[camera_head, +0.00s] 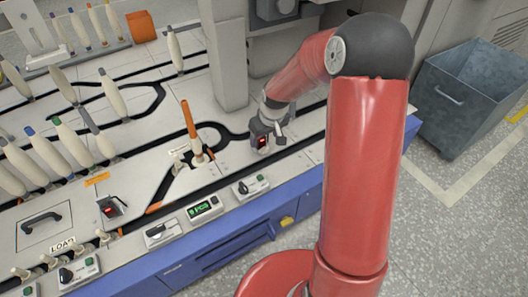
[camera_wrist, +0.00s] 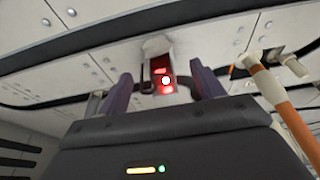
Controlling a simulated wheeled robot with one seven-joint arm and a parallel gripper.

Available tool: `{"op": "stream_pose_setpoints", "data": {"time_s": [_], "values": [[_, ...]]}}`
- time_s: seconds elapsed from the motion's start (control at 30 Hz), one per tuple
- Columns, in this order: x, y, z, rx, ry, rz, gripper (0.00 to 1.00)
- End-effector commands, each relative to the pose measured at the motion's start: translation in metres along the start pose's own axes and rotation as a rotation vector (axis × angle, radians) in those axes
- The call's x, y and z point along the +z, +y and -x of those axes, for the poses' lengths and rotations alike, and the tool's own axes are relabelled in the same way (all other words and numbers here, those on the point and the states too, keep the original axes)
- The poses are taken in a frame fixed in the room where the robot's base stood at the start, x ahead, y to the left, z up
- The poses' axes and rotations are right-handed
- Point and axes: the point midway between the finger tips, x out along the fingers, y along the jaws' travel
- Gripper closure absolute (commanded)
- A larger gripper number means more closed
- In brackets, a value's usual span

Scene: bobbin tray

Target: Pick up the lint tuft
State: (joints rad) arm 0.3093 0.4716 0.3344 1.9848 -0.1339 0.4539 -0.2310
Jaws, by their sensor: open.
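A pale, fuzzy clump that looks like the lint tuft (camera_wrist: 157,46) sits at the far end of a small dark sensor box with red lights (camera_wrist: 163,82) in the wrist view. My gripper (camera_wrist: 162,88) is open, with one dark finger on each side of the sensor box in that view. Whether the fingers touch the box or the tuft I cannot tell. In the head view my gripper (camera_head: 277,130) is low over the machine top, close beside the sensor box (camera_head: 262,138). I cannot make out the tuft in the head view.
An orange-topped bobbin (camera_head: 190,122) stands left of my gripper and shows at the right in the wrist view (camera_wrist: 283,108). A pillar (camera_head: 227,55) rises behind. Several bobbins stand farther left. A grey bin (camera_head: 455,105) is on the floor at right.

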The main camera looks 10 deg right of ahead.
Motion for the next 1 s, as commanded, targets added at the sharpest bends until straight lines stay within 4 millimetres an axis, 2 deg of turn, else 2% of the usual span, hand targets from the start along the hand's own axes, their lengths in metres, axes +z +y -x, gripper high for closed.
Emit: {"op": "stream_pose_setpoints", "data": {"time_s": [0.23, 0.37, 0.47, 0.73, 1.0], "values": [[0.007, 0.000, -0.025, 0.000, -0.004, -0.001, 0.33], [0.015, 0.001, -0.044, -0.002, -0.004, -0.001, 0.33], [0.013, 0.001, -0.058, -0.001, -0.003, 0.000, 0.33], [0.012, 0.002, -0.061, 0.001, 0.000, -0.001, 0.33], [0.012, 0.002, -0.061, 0.001, -0.001, -0.001, 0.69]]}}
